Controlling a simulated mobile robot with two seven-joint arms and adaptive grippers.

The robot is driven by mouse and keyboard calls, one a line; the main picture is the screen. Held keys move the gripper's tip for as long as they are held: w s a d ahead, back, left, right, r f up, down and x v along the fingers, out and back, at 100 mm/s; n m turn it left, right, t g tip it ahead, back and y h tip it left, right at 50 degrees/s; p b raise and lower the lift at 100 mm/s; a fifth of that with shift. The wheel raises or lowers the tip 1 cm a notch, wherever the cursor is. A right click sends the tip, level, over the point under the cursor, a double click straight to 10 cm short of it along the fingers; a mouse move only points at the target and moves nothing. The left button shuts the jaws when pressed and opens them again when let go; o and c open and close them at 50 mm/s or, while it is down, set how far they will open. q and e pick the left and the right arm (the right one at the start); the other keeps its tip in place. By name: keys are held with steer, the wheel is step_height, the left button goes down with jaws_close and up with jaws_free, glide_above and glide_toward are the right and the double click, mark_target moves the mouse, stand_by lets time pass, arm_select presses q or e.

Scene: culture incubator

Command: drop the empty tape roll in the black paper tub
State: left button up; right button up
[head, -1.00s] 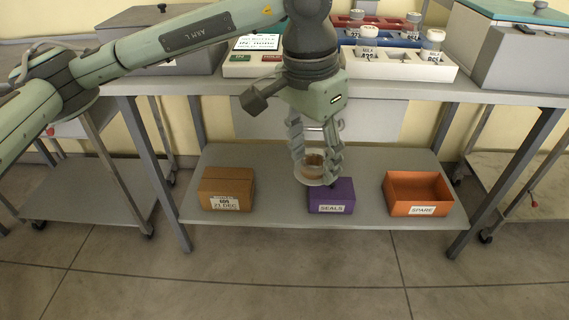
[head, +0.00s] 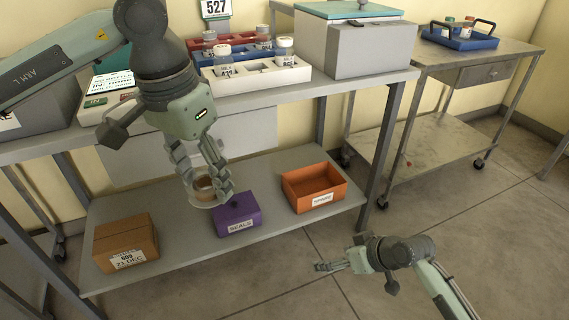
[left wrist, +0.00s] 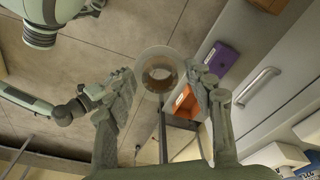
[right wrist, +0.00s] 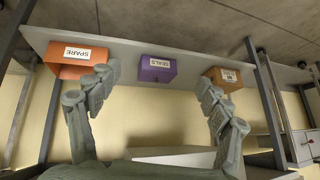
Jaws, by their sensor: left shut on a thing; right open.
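My left gripper (head: 206,186) is shut on the tape roll (head: 203,190), a pale ring with a brown core. It holds the roll in the air in front of the bench's lower shelf. In the left wrist view the roll (left wrist: 160,60) sits between the fingertips, and I see through its centre. My right gripper (head: 335,266) is low over the floor at the lower right, away from the roll. Its fingers (right wrist: 160,88) are wide apart with nothing between them. I see no black paper tub in any view now.
The lower shelf (head: 170,240) holds a brown box (head: 125,240), a purple SEALS box (head: 237,215) and an orange SPARE bin (head: 314,188). The bench top carries vial racks (head: 262,80) and a grey machine (head: 355,45). A steel trolley (head: 440,140) stands at right. Floor at right is open.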

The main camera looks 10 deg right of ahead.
steer(key=w+a+r+n+y, duration=0.1)
steer(key=a+r+n+y, duration=0.2)
steer(key=r, duration=0.7)
steer(key=w+a+r+n+y, duration=0.2)
steer(key=a+r, duration=0.2)
steer(key=r, duration=0.6)
steer(key=n+g+y, duration=0.3)
steer(key=n+y, duration=0.1)
steer(key=n, duration=0.2)
glide_toward(207, 188)
steer(key=d, duration=0.2)
steer(key=x, duration=1.1)
steer(key=shift+w+a+f, duration=0.1)
steer(key=shift+w+a, duration=0.1)
steer(key=shift+w, duration=0.3)
steer(key=c, duration=1.1)
arm_select(q)
steer(key=o, duration=1.2)
arm_select(e)
steer(key=shift+c, duration=0.6)
